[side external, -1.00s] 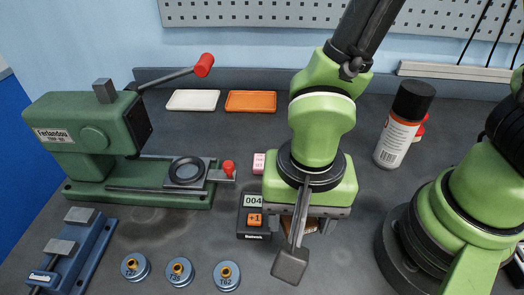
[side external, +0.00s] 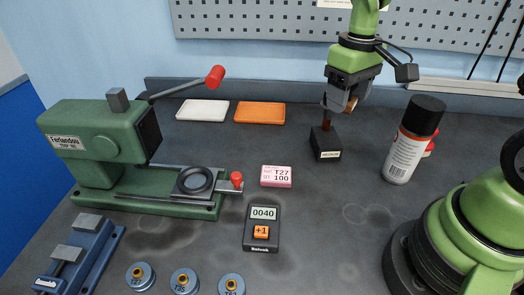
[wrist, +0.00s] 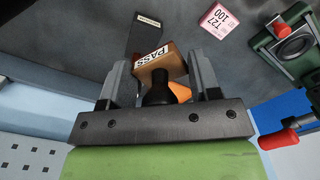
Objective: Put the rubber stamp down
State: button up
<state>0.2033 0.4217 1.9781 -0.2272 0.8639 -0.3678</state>
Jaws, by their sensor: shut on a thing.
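The rubber stamp has a wooden block with a PASS label (wrist: 158,64) and a dark round handle. It sits between the two fingers of my gripper (wrist: 158,84) in the wrist view. In the side view my gripper (side external: 343,108) is at the back right, shut on the stamp (side external: 351,104), which is partly hidden by the fingers. A black box with a white label (side external: 326,145) stands on the bench just below and slightly left of the gripper. It also shows in the wrist view (wrist: 143,40). I cannot tell whether stamp and box touch.
A spray can (side external: 413,140) stands right of the black box. White (side external: 203,110) and orange (side external: 260,113) trays lie at the back. A green press (side external: 100,150) fills the left.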

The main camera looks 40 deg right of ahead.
jog(key=shift+w+d+r+m, duration=0.1)
jog(key=shift+w+d+m, duration=0.35)
jog(key=shift+d, duration=0.2)
jog(key=shift+w+m, duration=0.4)
jog(key=shift+m, duration=0.05)
jog(key=w+a+f+m, duration=0.25)
jog(key=w+m, duration=0.75)
jog(key=m, duration=1.4)
send_over(262, 151)
notch_tip(262, 151, down, 10)
jog(key=shift+f, duration=2.45)
jog(key=shift+f, duration=0.15)
jog(key=o, duration=0.9)
jog(key=shift+o, duration=0.2)
